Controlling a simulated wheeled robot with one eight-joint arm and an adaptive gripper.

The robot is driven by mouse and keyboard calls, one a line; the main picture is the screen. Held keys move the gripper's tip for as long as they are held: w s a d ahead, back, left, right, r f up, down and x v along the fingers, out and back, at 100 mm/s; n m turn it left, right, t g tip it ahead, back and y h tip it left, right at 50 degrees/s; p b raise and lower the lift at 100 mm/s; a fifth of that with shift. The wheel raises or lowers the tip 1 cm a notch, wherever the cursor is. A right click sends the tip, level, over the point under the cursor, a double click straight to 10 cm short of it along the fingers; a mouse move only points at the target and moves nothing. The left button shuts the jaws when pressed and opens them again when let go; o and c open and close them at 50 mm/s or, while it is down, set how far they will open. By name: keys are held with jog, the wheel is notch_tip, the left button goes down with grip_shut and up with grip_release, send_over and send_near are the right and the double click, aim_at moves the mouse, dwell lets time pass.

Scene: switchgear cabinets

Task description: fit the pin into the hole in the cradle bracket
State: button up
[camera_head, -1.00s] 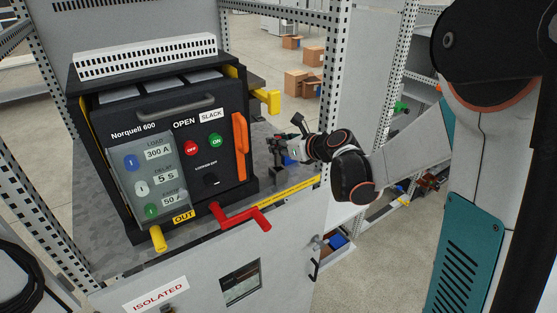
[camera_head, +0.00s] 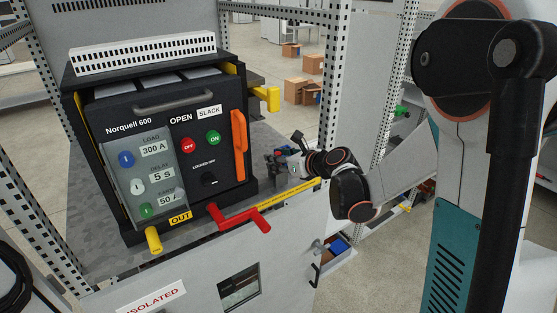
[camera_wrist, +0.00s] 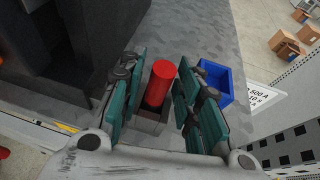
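The red pin (camera_wrist: 160,84) stands in a grey block (camera_wrist: 150,122) in the wrist view. My gripper (camera_wrist: 163,75) has its two teal-padded fingers on either side of the pin. They look open, with a gap on the left; contact on the right is unclear. In the head view my gripper (camera_head: 279,158) is low over the grey bench top, right of the black breaker unit (camera_head: 170,140). The pin cannot be made out there. I cannot clearly identify the cradle bracket or its hole in either view.
A blue bin (camera_wrist: 215,80) sits just right of the fingers. A red crank handle (camera_head: 240,218) and a yellow peg (camera_head: 153,240) stick out at the bench front. A perforated post (camera_head: 330,90) rises behind my gripper. An orange handle (camera_head: 239,145) is on the breaker's right side.

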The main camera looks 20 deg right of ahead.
jog(key=shift+r, duration=0.1)
jog(key=shift+r, duration=0.15)
jog(key=b+v, duration=0.1)
jog(key=v, duration=1.1)
jog(key=shift+s, duration=0.1)
